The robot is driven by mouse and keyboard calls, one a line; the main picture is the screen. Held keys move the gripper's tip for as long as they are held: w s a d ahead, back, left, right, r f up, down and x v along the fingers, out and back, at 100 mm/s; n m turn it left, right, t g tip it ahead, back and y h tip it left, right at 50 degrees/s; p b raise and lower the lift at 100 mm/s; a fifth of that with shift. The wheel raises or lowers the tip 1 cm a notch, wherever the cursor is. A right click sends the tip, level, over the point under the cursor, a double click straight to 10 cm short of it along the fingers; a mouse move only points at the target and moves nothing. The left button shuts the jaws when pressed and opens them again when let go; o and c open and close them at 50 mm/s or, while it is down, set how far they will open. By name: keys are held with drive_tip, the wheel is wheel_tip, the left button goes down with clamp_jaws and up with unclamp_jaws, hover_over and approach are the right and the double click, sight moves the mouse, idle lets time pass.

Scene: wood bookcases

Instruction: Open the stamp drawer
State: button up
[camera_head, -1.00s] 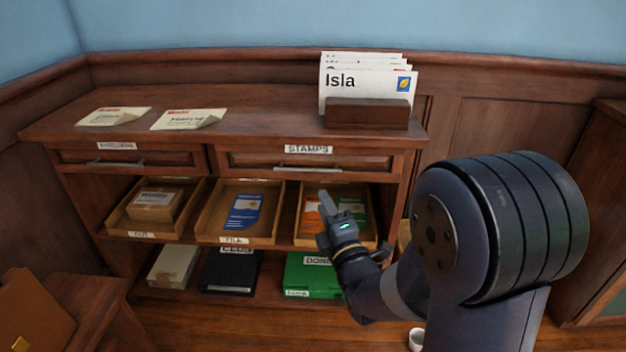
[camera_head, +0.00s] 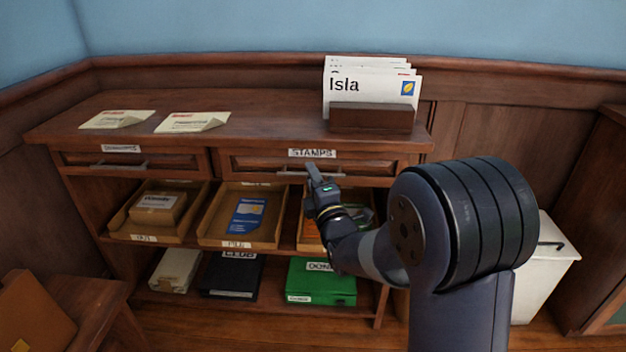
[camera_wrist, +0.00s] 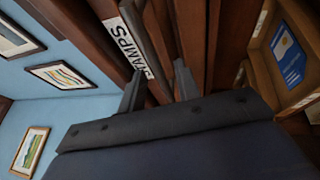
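The stamp drawer (camera_head: 360,164) is the wide right-hand drawer under the counter top, with a white STAMPS label (camera_head: 312,153) above it. It looks closed. Its metal bar handle (camera_head: 285,173) shows to the left of my gripper. My gripper (camera_head: 316,174) is in front of the drawer at handle height and hides part of the handle. In the wrist view, the two fingers of my gripper (camera_wrist: 159,76) stand apart, with the drawer front and the STAMPS label (camera_wrist: 125,42) just beyond them. I cannot tell whether the fingers touch the handle.
A closed drawer (camera_head: 130,161) is on the left. Below are open trays such as the FILE tray (camera_head: 237,244), and a green box (camera_head: 320,283) on the bottom shelf. A letter holder (camera_head: 370,118) stands on top. A white bin (camera_head: 545,265) is at right.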

drive_tip(key=shift+c, duration=0.3)
clamp_jaws()
drive_tip(key=shift+s+a, duration=0.1)
